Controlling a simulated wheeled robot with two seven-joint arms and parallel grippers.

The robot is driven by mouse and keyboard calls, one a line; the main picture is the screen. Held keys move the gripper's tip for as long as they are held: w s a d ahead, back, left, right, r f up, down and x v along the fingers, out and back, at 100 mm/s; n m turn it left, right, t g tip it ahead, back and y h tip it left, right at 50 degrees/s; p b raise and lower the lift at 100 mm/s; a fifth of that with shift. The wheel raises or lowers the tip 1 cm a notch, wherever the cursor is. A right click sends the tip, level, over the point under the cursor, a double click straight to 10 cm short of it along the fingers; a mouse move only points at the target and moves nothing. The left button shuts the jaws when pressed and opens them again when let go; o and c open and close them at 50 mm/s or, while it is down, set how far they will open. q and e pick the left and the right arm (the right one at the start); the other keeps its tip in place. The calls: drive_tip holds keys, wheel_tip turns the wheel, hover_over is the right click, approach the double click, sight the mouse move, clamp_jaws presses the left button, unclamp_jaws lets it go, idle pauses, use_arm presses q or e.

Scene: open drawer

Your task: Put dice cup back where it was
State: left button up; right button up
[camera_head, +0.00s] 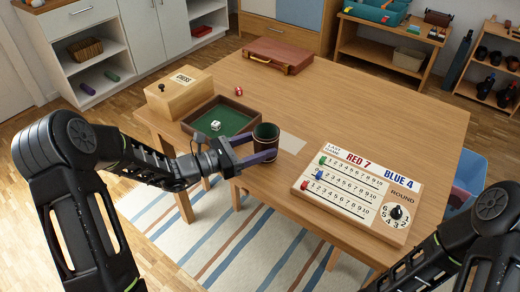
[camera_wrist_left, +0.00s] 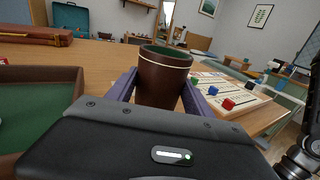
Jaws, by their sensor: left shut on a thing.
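The dice cup (camera_head: 266,134) is dark brown with a green inside. It is upright at the right corner of the green-lined dice tray (camera_head: 189,129), just left of a pale square (camera_head: 292,143) on the table. My left gripper (camera_head: 264,152) is shut on the cup from the front. In the left wrist view the cup (camera_wrist_left: 164,77) stands between my two purple fingers, with a light ring below its rim. Its base is hidden there, and I cannot tell whether it touches the table. My right arm shows at the lower right, but its gripper is out of view.
A white die (camera_head: 215,125) lies in the tray and a red die (camera_head: 238,91) behind it. A wooden chess box (camera_head: 179,92) stands left, a brown case (camera_head: 278,55) at the back. The scoreboard (camera_head: 357,195) lies right. The table middle is clear.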

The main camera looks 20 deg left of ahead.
use_arm(q)
drive_tip(key=shift+f, duration=0.9)
drive_tip(key=shift+f, duration=0.2)
drive_tip(key=o, duration=1.4)
drive_tip(key=shift+r, duration=0.1)
drive_tip(key=shift+r, duration=0.1)
drive_tip(key=v, duration=1.2)
